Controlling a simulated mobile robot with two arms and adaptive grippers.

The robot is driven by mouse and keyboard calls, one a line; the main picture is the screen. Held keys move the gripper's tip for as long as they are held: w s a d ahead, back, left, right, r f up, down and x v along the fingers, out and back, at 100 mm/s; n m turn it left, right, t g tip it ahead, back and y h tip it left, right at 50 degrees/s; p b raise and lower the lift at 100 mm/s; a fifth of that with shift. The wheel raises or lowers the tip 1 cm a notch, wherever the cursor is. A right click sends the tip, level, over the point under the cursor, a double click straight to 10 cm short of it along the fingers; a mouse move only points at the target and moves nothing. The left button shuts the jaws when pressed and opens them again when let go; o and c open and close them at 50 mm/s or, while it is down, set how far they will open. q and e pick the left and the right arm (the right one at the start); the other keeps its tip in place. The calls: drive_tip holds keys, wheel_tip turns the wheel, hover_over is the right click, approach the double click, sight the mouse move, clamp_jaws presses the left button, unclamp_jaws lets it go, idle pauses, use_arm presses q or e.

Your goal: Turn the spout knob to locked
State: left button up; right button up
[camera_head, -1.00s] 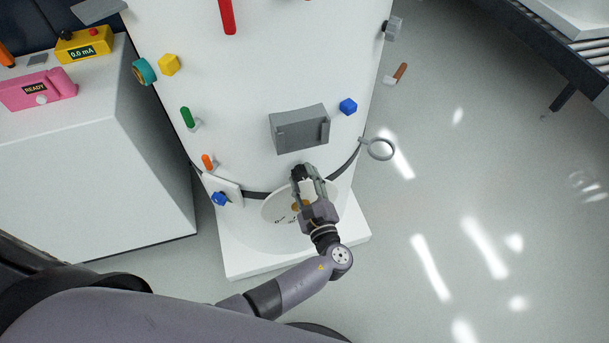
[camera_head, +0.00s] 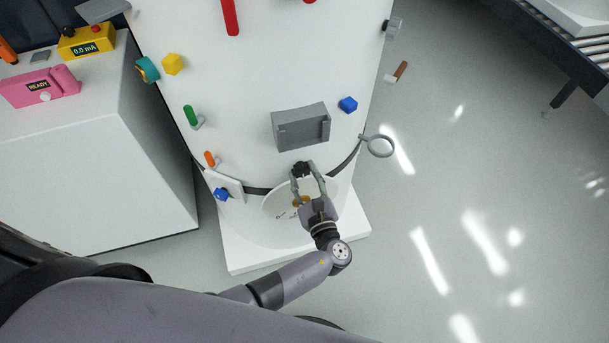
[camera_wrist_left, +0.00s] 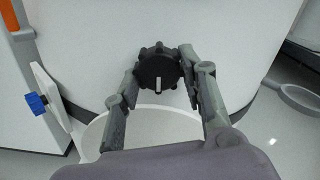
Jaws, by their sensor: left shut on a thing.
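A black lobed knob (camera_wrist_left: 158,68) with a white pointer mark sits low on the front of the white tank (camera_head: 262,110). In the left wrist view its mark points down. In the head view the knob (camera_head: 301,170) shows at the fingertips of my left gripper (camera_head: 306,172). In the left wrist view the fingers of my left gripper (camera_wrist_left: 160,75) are on both sides of the knob, shut on it. A round white dish (camera_head: 276,203) lies below, partly covered by the gripper. Any locked label is not legible. My right gripper is out of view.
A grey box (camera_head: 300,127) is on the tank just above the knob. A grey ring (camera_head: 380,146) sticks out at the right. A white plate with a blue knob (camera_head: 221,194) is at the left.

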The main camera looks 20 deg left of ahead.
use_arm(q)
drive_tip(key=o, duration=1.2)
drive_tip(key=shift+c, duration=0.2)
drive_tip(key=v, duration=1.2)
drive_tip(key=shift+f, duration=0.1)
